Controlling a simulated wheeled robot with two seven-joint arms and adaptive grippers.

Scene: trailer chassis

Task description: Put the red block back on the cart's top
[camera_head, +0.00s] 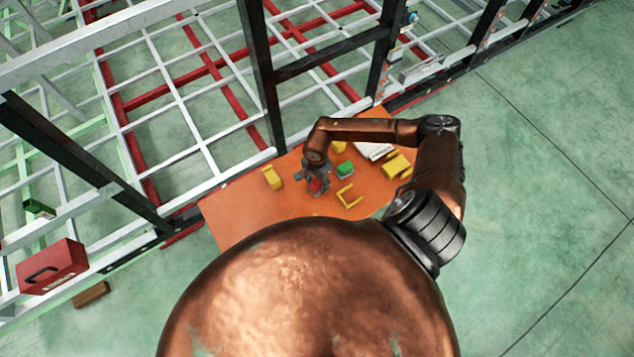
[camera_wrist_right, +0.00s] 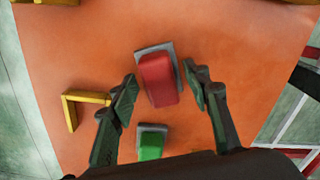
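The red block (camera_head: 316,186) is at the middle of the orange cart top (camera_head: 235,210). In the right wrist view the red block (camera_wrist_right: 158,80) sits on a small grey base (camera_wrist_right: 151,47) over the orange surface. My right gripper (camera_head: 318,178) is over the block, pointing down. In the wrist view its two fingers (camera_wrist_right: 160,84) are apart, one on each side of the red block, with a small gap visible on both sides. The exact height of the fingertips is hard to tell. My left gripper is not in view.
Near the red block are a green block (camera_head: 345,169) on a grey base and a yellow U-shaped bracket (camera_head: 350,203). Yellow pieces (camera_head: 397,165) and a white item (camera_head: 373,150) lie right; a yellow block (camera_head: 272,177) left. The chassis frame (camera_head: 205,155) borders the cart.

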